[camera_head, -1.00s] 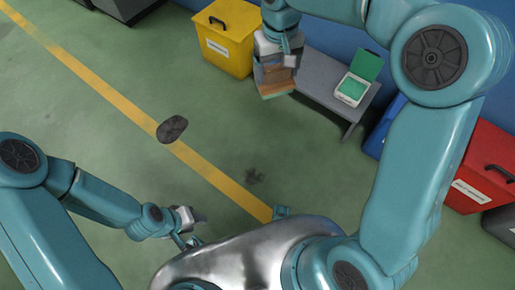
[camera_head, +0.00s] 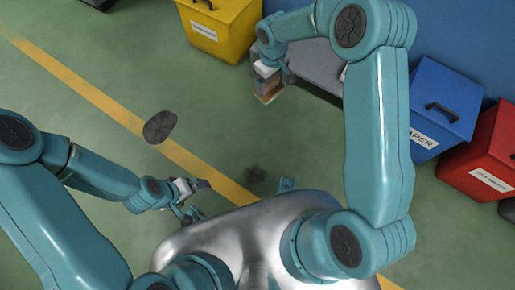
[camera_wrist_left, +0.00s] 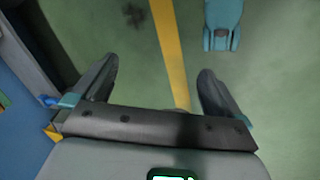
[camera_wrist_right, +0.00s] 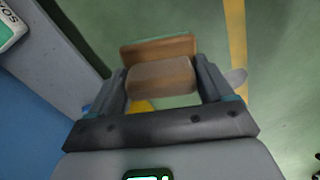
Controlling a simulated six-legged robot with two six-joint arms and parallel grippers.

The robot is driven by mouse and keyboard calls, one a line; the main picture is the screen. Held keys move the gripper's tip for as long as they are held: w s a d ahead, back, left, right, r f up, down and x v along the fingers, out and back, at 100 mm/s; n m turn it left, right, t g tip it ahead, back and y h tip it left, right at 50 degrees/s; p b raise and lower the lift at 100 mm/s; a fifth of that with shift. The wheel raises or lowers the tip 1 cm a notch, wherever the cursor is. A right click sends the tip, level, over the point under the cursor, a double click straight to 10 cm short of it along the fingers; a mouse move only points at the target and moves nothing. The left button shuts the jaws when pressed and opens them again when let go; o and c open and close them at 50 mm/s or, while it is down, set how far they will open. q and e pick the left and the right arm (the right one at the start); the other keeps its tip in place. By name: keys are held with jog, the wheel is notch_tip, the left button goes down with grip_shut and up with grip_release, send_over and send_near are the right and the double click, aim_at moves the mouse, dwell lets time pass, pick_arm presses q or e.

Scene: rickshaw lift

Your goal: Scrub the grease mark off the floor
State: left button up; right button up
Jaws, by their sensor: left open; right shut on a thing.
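A blotchy dark mark (camera_head: 256,174) lies on the green floor, right of the yellow line; it also shows in the left wrist view (camera_wrist_left: 133,13). A larger dark oval patch (camera_head: 160,126) lies across the line further left. I cannot tell for certain which is grease. My right gripper (camera_head: 266,74) is shut on a brown wooden block-like scrubber (camera_wrist_right: 160,78), above the floor beside the bench and away from both marks. The scrubber's underside is hidden. My left gripper (camera_head: 191,190) is open and empty, low near my body, left of the blotchy mark.
A grey bench (camera_head: 315,67) stands by the blue wall, partly hidden by my right arm. A white-and-green box (camera_wrist_right: 8,30) sits on it. Yellow (camera_head: 218,28), blue (camera_head: 437,112) and red (camera_head: 485,155) bins line the wall. The floor around both marks is clear.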

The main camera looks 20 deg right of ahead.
jog(key=s+a+f+n+b, duration=0.2)
jog(key=s+f+b, duration=0.1)
jog(key=f, duration=1)
jog(key=s+a+f+n+b, duration=0.3)
jog(key=f+b, duration=0.2)
jog(key=f, duration=0.8)
jog(key=s+a+f+n+b, duration=0.2)
jog(key=s+f+b, duration=0.2)
jog(key=f, duration=0.9)
jog(key=shift+s+a+f+n, duration=0.1)
jog(key=shift+a+f+n, duration=0.2)
jog(key=shift+a, duration=0.1)
pick_arm(q)
jog(key=w+a+f+t, duration=0.1)
jog(key=w+f, duration=0.3)
jog(key=f, duration=0.9)
jog(key=shift+w+a+f+t+b, duration=0.15)
jog(key=shift+a+f+t+b, duration=0.15)
jog(key=shift+a+t, duration=0.1)
pick_arm(e)
jog(key=shift+f, duration=0.3)
jog(key=shift+f, duration=1)
